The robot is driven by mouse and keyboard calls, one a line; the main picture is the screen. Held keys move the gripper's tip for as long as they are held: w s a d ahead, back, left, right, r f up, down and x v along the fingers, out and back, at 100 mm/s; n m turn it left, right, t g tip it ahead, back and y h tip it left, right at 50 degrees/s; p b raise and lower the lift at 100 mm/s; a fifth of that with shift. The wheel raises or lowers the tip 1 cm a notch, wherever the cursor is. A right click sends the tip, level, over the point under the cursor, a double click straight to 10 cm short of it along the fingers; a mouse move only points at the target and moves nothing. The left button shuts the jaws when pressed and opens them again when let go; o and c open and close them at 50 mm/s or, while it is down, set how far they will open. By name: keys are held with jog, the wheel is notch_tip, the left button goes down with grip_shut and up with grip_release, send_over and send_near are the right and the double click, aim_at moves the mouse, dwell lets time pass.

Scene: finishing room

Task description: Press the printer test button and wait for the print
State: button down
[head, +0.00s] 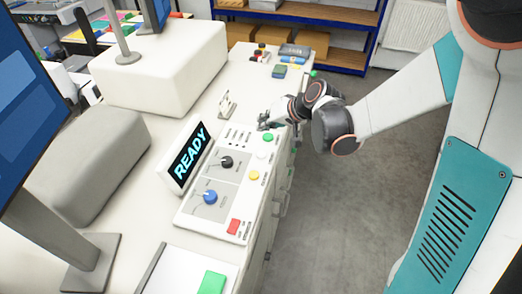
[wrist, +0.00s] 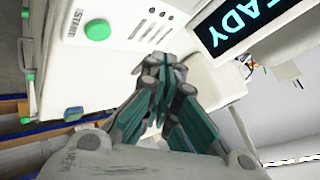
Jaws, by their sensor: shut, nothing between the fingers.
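The white control panel (head: 218,228) carries a green button (head: 268,137), a white button (head: 262,155), a yellow button (head: 254,175) and a red switch (head: 233,226). The green button also shows in the wrist view (wrist: 98,29), labelled START. The other labels are too small to read, so I cannot tell which is the test button. The display (head: 188,153) reads READY. My gripper (head: 266,122) is shut and empty at the far end of the panel, just beyond the green button. In the wrist view its fingertips (wrist: 152,65) are beside small panel markings; contact cannot be told.
A black knob (head: 226,162) and a blue knob (head: 210,197) sit on the panel. A green pad (head: 212,282) lies at the near end. Grey floor right of the counter is clear.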

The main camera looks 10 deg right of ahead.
jog(key=shift+f, duration=0.15)
jog(key=b, duration=0.6)
send_over(264, 152)
notch_tip(264, 152, down, 8)
jog(key=shift+a+r, duration=0.1)
jog(key=shift+r, duration=0.15)
jog(key=shift+f, duration=0.55)
jog(key=shift+b, duration=0.35)
jog(key=shift+f+b, duration=0.4)
jog(key=shift+b, duration=0.05)
jog(key=shift+f+b, duration=0.3)
jog(key=shift+b, duration=0.05)
dwell(0.9)
jog(key=shift+r, duration=0.1)
jog(key=shift+r+p, duration=0.45)
jog(key=shift+r, duration=0.25)
